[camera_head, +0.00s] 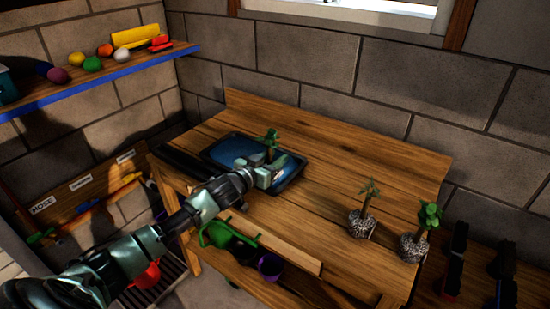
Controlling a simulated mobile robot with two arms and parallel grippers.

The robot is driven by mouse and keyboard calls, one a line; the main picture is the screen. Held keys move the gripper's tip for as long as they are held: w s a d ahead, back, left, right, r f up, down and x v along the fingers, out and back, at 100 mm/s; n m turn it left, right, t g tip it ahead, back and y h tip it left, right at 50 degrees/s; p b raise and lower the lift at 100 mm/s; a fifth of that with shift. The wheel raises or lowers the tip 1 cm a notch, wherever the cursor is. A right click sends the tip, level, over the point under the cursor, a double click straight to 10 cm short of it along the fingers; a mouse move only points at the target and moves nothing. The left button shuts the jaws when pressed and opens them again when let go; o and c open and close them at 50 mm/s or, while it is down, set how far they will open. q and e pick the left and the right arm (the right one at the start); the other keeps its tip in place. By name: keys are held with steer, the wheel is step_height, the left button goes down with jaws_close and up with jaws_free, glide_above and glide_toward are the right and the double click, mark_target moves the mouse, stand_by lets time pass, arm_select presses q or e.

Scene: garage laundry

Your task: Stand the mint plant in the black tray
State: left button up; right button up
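The tray (222,150), with a dark rim and a blue-looking inside, lies on the wooden bench near its left end. A small green leafy plant (270,139), which may be the mint, shows upright at the tray's right part. My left gripper (279,168) is low over the tray at this plant's lower part and hides its base. I cannot tell whether the fingers are shut on it or whether the base touches the tray. My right gripper is not in view.
Two other plants with speckled root balls stand on the bench's right side: a thin one (362,222) and a leafier one (414,247). A green watering can (216,234) and a purple pot (270,266) sit below the front edge. The bench's middle is clear.

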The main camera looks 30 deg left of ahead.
arm_select(q)
steer(key=shift+r, duration=0.1)
steer(key=shift+s+r, duration=0.1)
steer(key=s, duration=0.4)
steer(key=s+r, duration=0.1)
steer(key=s, duration=0.2)
steer(key=s+a, duration=0.1)
steer(key=s, duration=0.3)
steer(key=shift+s+r, duration=0.3)
steer(key=shift+r, duration=0.1)
steer(key=shift+r, duration=0.1)
